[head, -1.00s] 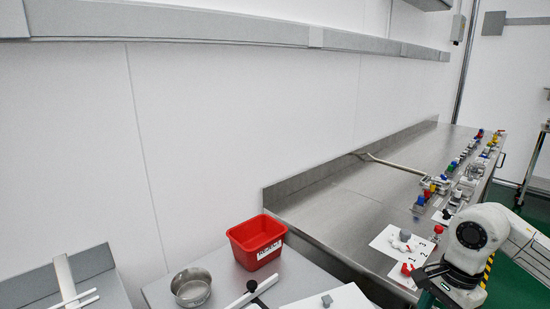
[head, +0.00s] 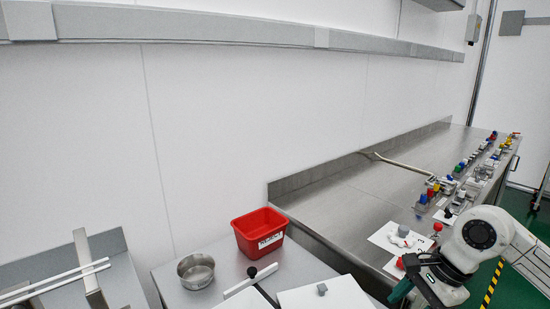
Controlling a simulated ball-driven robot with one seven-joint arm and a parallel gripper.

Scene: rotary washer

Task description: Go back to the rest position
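My white arm, with a dark round joint cap, shows at the lower right, over the front edge of the long steel counter (head: 335,205). Its lower part runs to the bottom edge of the head view. No gripper fingers can be made out there, so I cannot see whether they hold anything.
A red bin (head: 258,233) and a steel bowl (head: 196,270) stand on the nearer table. White boards (head: 325,294) and a black-knobbed lever (head: 252,272) lie nearby. White cards (head: 392,239) and small coloured parts line the counter's right side. A bent metal bar (head: 390,162) lies farther back.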

